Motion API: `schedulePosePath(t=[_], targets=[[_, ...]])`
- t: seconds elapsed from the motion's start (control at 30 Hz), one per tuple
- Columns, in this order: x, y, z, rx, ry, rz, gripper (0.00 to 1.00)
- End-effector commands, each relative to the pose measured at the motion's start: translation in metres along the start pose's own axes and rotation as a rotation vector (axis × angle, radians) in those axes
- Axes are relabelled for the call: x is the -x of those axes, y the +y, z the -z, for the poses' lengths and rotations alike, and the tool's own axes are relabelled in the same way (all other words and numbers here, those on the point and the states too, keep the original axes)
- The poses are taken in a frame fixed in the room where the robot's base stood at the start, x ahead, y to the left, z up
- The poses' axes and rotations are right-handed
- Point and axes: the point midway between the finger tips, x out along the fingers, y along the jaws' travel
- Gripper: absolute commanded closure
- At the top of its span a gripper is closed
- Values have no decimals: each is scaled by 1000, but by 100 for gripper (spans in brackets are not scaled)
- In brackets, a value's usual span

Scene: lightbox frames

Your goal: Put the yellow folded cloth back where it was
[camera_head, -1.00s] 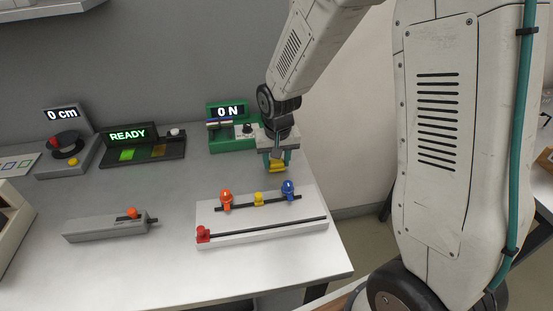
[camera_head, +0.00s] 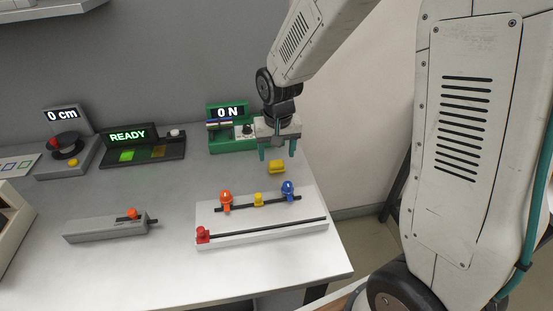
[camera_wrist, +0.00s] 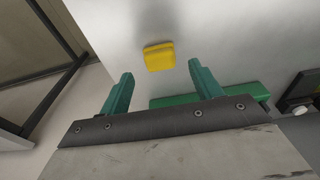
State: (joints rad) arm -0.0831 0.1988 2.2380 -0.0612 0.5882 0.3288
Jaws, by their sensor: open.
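The yellow folded cloth (camera_head: 276,167) lies on the white table, behind the white slider board and near the table's right edge. In the wrist view the cloth (camera_wrist: 159,56) lies beyond the fingertips, in line with the gap between them. My gripper (camera_head: 278,156) is open, with its two teal fingers spread apart and nothing between them. It is above and slightly behind the cloth, apart from it. The gripper (camera_wrist: 157,72) also shows in the wrist view.
The white board (camera_head: 262,225) with orange, yellow, blue and red knobs stands in front of the cloth. The green device (camera_head: 231,145) reading "0 N" is behind and left. A grey slider box (camera_head: 95,228) and the READY panel (camera_head: 143,150) are farther left.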

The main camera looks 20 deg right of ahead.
Motion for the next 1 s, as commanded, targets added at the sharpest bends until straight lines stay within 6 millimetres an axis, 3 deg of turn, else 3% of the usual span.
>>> schedulePosePath(t=[0.1,0.3,0.67,0.83,1.0], targets=[[29,0,1,0,5,2,36],[65,0,0,-1,3,2,36],[86,2,-3,2,0,1,36],[115,14,-28,23,6,3,36],[154,37,-80,63,6,5,36]])
